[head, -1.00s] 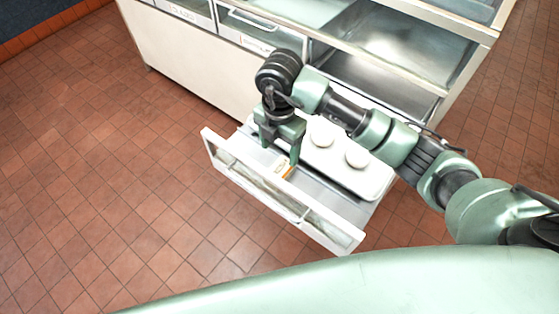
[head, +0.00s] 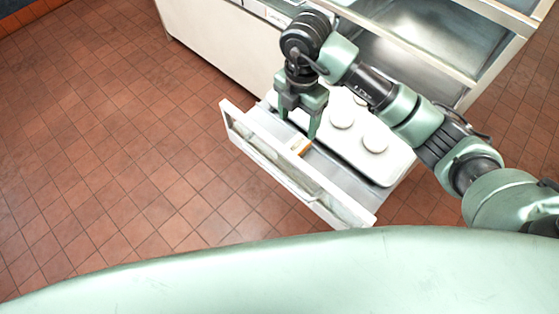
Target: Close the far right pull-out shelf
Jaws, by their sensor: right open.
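The pull-out shelf (head: 350,185) stands open from the white cabinet, like a drawer with a pale front panel (head: 290,172). My right gripper (head: 298,126) is open and points down over the left part of the shelf, behind the front panel. No object shows between its fingers. Whether the fingertips touch anything inside I cannot tell. My right arm passes over the shelf and hides part of it and of the cabinet behind. My left gripper is out of view.
A white tray (head: 390,168) with round white items (head: 375,142) lies in the shelf. A small orange-brown item (head: 302,147) is near the gripper. The cabinet (head: 225,45) stands behind, with glass-like top panels. Bare tiled floor (head: 120,150) lies left of the shelf.

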